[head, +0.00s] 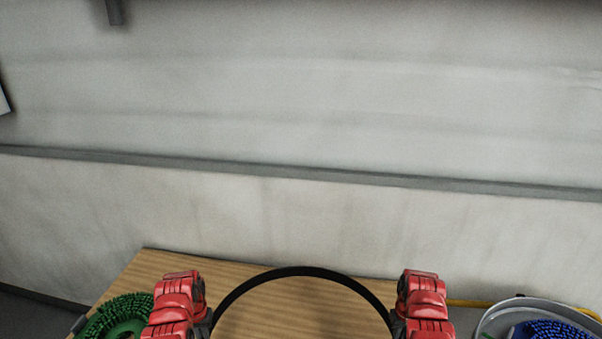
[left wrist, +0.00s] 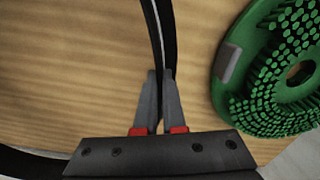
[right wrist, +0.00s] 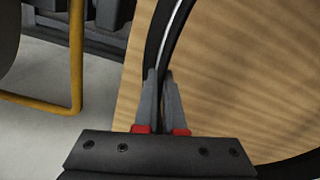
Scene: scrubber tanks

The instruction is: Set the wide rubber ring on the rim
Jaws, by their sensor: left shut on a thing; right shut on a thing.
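The wide rubber ring (head: 303,271) is a thin black hoop over the wooden table, its near part cut off by the bottom of the head view. My left gripper (head: 210,318) is shut on the left side of the ring. In the left wrist view its fingers (left wrist: 160,88) pinch the band (left wrist: 160,35). My right gripper (head: 392,318) is shut on the right side of the ring. In the right wrist view its fingers (right wrist: 160,88) pinch the band (right wrist: 163,35).
A green bristle brush (head: 118,320) lies at the table's left, close to my left gripper. The wooden table (head: 150,270) has bare wood inside the ring. A grey bucket-like container (head: 490,318) with blue bristles (head: 555,330) and a yellow bar (right wrist: 77,50) are at the right. A wall stands behind.

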